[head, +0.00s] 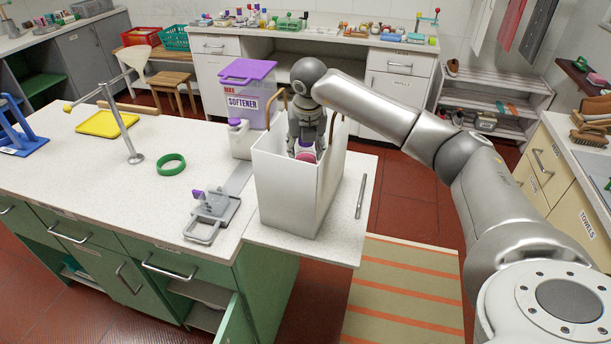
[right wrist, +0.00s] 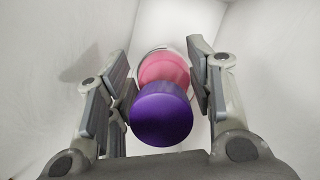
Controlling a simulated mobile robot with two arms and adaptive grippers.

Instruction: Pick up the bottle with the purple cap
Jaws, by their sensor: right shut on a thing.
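The bottle has a round purple cap (right wrist: 161,114) and a pink part (right wrist: 164,68) below it, seen from above in the right wrist view. In the head view a small pink and purple bit of the bottle (head: 307,154) shows inside a tall white box (head: 286,195). My right gripper (head: 305,144) reaches down into this box from above. Its fingers (right wrist: 160,80) stand on both sides of the bottle and are shut on it. The bottle's lower part is hidden by its own cap and by the box wall. My left gripper is not in view.
The white box has brown handles (head: 335,127) and stands at the counter's right end. A softener container (head: 247,92) with a purple lid stands behind it. A grey latch-like fixture (head: 213,210), a metal bar (head: 361,196) and a green ring (head: 171,164) are nearby.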

